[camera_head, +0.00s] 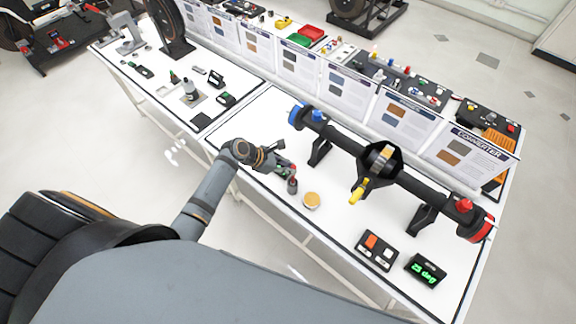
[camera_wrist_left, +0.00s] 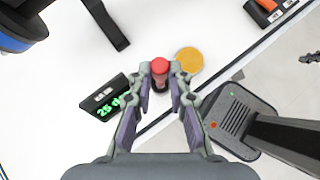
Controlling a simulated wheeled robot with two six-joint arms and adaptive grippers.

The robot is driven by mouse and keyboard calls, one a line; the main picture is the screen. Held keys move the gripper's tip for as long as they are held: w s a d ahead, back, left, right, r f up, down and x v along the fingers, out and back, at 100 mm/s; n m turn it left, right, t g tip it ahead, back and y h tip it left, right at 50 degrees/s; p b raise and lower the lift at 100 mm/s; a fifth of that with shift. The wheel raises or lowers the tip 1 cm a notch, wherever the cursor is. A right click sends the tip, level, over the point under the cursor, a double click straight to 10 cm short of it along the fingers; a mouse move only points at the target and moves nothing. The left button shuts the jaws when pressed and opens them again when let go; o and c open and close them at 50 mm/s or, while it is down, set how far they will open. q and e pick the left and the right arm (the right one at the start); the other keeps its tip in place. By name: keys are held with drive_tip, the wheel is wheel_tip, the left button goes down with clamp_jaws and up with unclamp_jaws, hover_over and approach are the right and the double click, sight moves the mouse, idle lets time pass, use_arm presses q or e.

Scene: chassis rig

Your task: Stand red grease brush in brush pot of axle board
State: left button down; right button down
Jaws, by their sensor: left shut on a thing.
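My left gripper (camera_head: 284,166) reaches over the near-left edge of the axle board. In the left wrist view its two fingers (camera_wrist_left: 160,80) are closed on the red grease brush (camera_wrist_left: 160,67), seen end-on with its round red top between the fingertips. A small dark upright cylinder, which looks like the brush pot (camera_head: 292,186), stands on the board just below the fingertips. I cannot tell whether the brush is inside it, as the fingers and the brush top hide that. My right gripper is not in view.
A round amber-topped tin (camera_head: 311,200) sits close beside the cylinder. The axle (camera_head: 410,187) on black stands crosses the board behind. A button box (camera_head: 377,250) and a green-lit display (camera_head: 427,269) lie at the front right. White board surface (camera_head: 337,222) is clear between.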

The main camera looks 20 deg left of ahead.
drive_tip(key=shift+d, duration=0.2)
use_arm(q)
drive_tip(key=c, duration=1.2)
unclamp_jaws()
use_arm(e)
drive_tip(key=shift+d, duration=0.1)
use_arm(q)
drive_tip(key=shift+v, duration=6)
drive_tip(key=shift+a+f, duration=0.1)
